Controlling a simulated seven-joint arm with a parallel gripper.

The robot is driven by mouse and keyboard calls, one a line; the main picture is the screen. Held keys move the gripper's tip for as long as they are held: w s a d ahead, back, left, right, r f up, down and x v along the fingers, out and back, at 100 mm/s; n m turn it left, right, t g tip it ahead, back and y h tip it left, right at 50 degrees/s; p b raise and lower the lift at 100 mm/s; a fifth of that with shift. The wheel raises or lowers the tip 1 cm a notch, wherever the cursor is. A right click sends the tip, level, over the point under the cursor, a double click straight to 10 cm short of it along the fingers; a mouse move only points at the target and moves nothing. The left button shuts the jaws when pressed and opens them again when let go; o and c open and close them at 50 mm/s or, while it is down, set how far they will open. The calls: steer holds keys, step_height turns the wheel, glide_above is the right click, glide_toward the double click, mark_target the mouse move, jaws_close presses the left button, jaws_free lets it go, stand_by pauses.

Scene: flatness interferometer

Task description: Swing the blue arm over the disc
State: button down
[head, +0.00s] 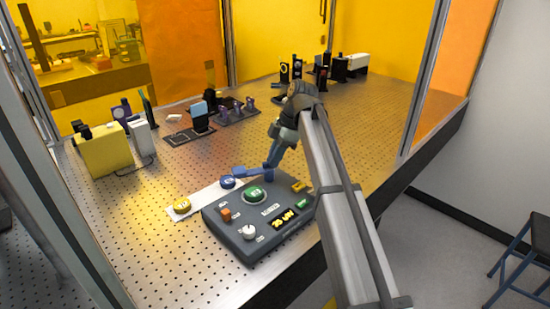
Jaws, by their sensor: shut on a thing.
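A blue arm (250,172) lies near the far edge of a dark grey control box (238,246). Its left end is close to a round blue piece (227,183) on a white strip. My gripper (269,166) reaches down to the blue arm's right end and is shut on it; the fingers are small and partly merge with it. A round green piece (255,194) sits on the box just below the blue arm. A round yellow piece (183,205) sits at the strip's left end. I cannot tell which round piece is the disc.
The box also carries an orange knob (226,215), a white knob (249,232) and a lit yellow display (287,218). A yellow block (105,150) and black optical mounts (297,70) stand farther back. The perforated table is clear at front left.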

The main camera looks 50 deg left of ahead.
steer(key=shift+a+n+h, duration=0.25)
steer(key=shift+n+h, duration=0.25)
steer(key=shift+n, duration=0.8)
steer(key=c, duration=1.1)
jaws_free()
steer(key=shift+c, duration=0.2)
steer(key=shift+d, duration=0.1)
